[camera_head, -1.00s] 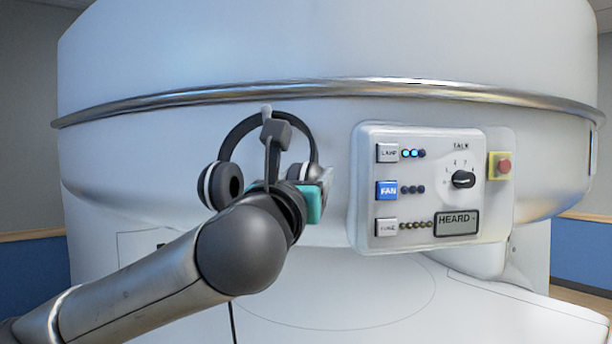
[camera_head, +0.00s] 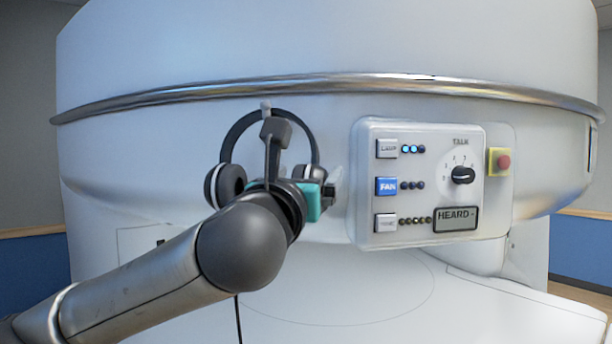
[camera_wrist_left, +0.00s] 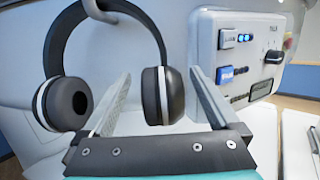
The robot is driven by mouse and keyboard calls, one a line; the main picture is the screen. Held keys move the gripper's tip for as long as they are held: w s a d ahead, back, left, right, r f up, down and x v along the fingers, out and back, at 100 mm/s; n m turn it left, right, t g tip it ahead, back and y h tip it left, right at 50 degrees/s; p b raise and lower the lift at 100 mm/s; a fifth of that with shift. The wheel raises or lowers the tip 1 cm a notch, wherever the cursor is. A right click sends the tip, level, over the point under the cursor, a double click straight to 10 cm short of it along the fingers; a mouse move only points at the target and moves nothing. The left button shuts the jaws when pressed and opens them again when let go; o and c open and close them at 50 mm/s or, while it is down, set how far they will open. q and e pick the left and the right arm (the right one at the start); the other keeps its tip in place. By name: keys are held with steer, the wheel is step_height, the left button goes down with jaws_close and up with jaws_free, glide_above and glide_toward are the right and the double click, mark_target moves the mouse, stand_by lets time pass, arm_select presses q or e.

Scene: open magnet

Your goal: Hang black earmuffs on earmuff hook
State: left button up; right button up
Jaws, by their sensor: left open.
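The black earmuffs (camera_head: 236,136) have a dark headband and two cups with white rings. They hang by the headband from the pale earmuff hook (camera_head: 266,107) on the white machine's front, below the metal rail. In the left wrist view the earmuffs (camera_wrist_left: 66,42) hang with the headband over the hook (camera_wrist_left: 98,8), both cups downward. My left gripper (camera_wrist_left: 158,88) is open, its fingers apart, with the right cup (camera_wrist_left: 163,96) showing between them. I cannot tell whether a finger touches that cup. In the head view my left gripper (camera_head: 325,190) is partly hidden by its wrist.
Right of the earmuffs is a control panel (camera_head: 376,235) with buttons, lights, a knob and a HEARD display. A red button on a yellow base (camera_head: 499,161) is beside it. A metal rail (camera_head: 330,84) runs above. The panel is close to my gripper's right side.

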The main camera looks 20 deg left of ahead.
arm_select(q)
steer(key=s+f+b, duration=0.2)
steer(key=s+b, duration=0.9)
steer(key=s, duration=0.4)
steer(key=shift+d+f, duration=0.2)
steer(key=shift+f, duration=0.2)
